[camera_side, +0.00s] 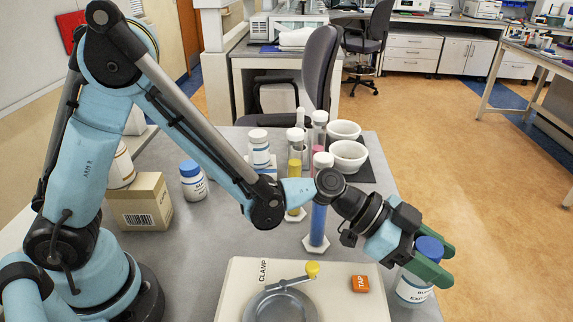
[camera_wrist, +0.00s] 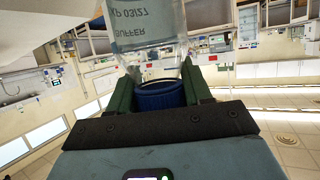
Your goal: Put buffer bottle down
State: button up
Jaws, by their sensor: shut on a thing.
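The buffer bottle (camera_side: 413,290) is a clear bottle with a white label and a blue cap (camera_side: 430,247). My gripper (camera_side: 438,263) has its green fingers shut on it around the cap end, at the front right of the table in the side view. The bottle looks roughly upright, slightly tilted. I cannot tell whether its base touches the table. In the wrist view, the blue cap (camera_wrist: 160,96) sits between the two fingers, and the label (camera_wrist: 140,36) reads BUFFER, inverted in the picture.
A cream clamp station (camera_side: 240,290) with a round grey fixture and an orange TAP block (camera_side: 360,284) lies left of the bottle. A blue-filled tube (camera_side: 318,225), a yellow-filled tube (camera_side: 295,178), white bowls (camera_side: 349,156), another bottle (camera_side: 193,182) and a carton (camera_side: 139,203) stand farther back.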

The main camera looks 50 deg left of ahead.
jog(key=shift+f, duration=1.05)
jog(key=shift+f, duration=0.1)
jog(key=o, duration=1.3)
jog(key=shift+a+r, duration=0.2)
jog(key=v, duration=0.7)
jog(key=shift+s, duration=0.1)
